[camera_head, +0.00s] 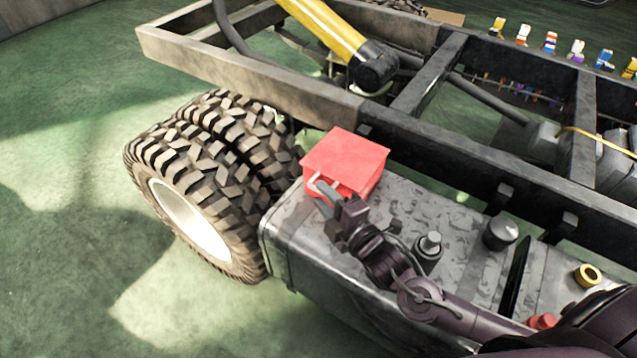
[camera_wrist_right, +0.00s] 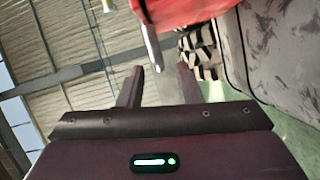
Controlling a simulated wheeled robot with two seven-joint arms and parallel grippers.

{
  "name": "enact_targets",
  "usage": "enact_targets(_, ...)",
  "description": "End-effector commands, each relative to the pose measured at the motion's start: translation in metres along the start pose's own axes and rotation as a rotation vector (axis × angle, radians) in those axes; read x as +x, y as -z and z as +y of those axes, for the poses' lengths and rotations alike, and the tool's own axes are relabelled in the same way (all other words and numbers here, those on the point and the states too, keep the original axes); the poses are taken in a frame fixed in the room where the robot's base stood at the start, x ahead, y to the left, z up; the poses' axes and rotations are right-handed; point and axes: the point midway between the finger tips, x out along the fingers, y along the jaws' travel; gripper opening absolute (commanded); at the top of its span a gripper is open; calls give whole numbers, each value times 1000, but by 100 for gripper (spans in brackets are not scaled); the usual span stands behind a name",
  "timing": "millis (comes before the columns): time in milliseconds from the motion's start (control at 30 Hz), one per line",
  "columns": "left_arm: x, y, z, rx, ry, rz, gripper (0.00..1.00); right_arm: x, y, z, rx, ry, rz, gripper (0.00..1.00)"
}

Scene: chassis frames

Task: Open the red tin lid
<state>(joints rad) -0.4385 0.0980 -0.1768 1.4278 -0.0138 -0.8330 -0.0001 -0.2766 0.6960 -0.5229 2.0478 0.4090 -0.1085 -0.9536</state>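The red tin (camera_head: 345,162) stands on the grey metal tank, near its far left end. Its flat red lid looks shut. A pale metal piece (camera_head: 315,180) sticks out from its front left side. My right gripper (camera_head: 324,190) is right at that side, pointing toward the tin. In the right wrist view the red tin (camera_wrist_right: 190,12) is at the top edge, and the metal piece (camera_wrist_right: 150,42) reaches down toward the gap between my right gripper's fingers (camera_wrist_right: 158,80). The fingers are apart; I cannot tell whether they touch it. My left gripper is not in view.
The grey tank (camera_head: 440,215) carries a cap (camera_head: 500,231), a fitting (camera_head: 430,244) and a yellow ring (camera_head: 588,275). A chassis beam (camera_head: 450,155) runs behind the tin. Big tyres (camera_head: 215,150) stand to the left. The green floor at far left is clear.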

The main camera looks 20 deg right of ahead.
Motion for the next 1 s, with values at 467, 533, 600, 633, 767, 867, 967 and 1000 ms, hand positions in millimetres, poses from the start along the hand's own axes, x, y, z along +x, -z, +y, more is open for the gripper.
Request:
enact_targets(467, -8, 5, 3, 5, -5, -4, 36, 49, 0, 0, 2, 1, -1, 32)
enact_targets(533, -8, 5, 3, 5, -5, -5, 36, 49, 0, -1, 2, 2, -1, 32)
enact_targets(600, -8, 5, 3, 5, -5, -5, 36, 49, 0, -1, 2, 2, -1, 32)
enact_targets(633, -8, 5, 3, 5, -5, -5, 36, 49, 0, -1, 2, 2, -1, 32)
enact_targets(767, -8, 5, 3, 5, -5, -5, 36, 49, 0, 0, 2, 2, -1, 20)
enact_targets(867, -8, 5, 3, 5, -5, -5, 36, 49, 0, 0, 2, 2, -1, 7)
enact_targets(967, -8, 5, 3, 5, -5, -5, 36, 49, 0, -1, 2, 3, -1, 0)
enact_targets(1000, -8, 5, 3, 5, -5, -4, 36, 49, 0, -1, 2, 4, -1, 0)
